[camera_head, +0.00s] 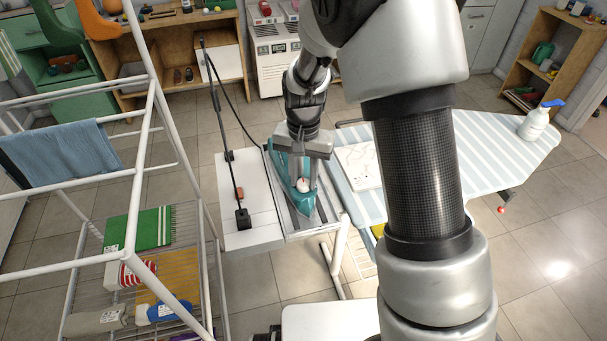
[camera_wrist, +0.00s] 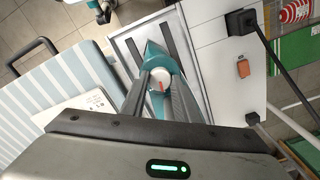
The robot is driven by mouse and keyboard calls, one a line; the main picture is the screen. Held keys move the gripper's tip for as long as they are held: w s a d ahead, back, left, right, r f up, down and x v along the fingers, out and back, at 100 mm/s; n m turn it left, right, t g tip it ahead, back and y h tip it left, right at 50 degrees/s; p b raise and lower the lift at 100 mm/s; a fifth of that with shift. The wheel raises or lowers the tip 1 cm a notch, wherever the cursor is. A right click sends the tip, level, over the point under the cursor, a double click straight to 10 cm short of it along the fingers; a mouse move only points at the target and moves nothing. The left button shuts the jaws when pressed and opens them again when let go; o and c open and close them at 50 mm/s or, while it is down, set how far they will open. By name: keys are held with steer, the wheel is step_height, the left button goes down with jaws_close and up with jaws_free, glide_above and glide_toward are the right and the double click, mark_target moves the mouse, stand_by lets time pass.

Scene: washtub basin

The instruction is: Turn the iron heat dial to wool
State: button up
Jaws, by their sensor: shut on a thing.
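The teal iron (camera_head: 278,162) rests on the metal plate at the right part of a white stand, its pointed end toward the front. Its round white heat dial (camera_head: 303,186) shows between my finger ends. In the wrist view the dial (camera_wrist: 159,80) has a red mark on its face, pointing roughly up and down the picture. My gripper (camera_head: 304,181) comes down from above with one finger on each side of the dial, shut on it. Lettering for the dial settings, including wool, is too small to read. My fingers hide part of the iron's body.
A striped ironing board (camera_head: 475,150) with a white printed sheet (camera_head: 358,165) lies right of the iron. A spray bottle (camera_head: 534,122) stands on its far end. A cord on a thin upright and a red switch (camera_wrist: 243,68) are beside the iron. A drying rack (camera_head: 150,110) stands left.

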steer(key=m+p, duration=0.1)
steer(key=m, duration=0.3)
steer(key=shift+r+m+p, duration=0.1)
steer(key=shift+m+p, duration=0.2)
steer(key=shift+p, duration=0.1)
steer(key=shift+m+p, duration=1)
steer(key=shift+m, duration=1.3)
steer(key=o, duration=1)
steer(key=shift+o, duration=0.2)
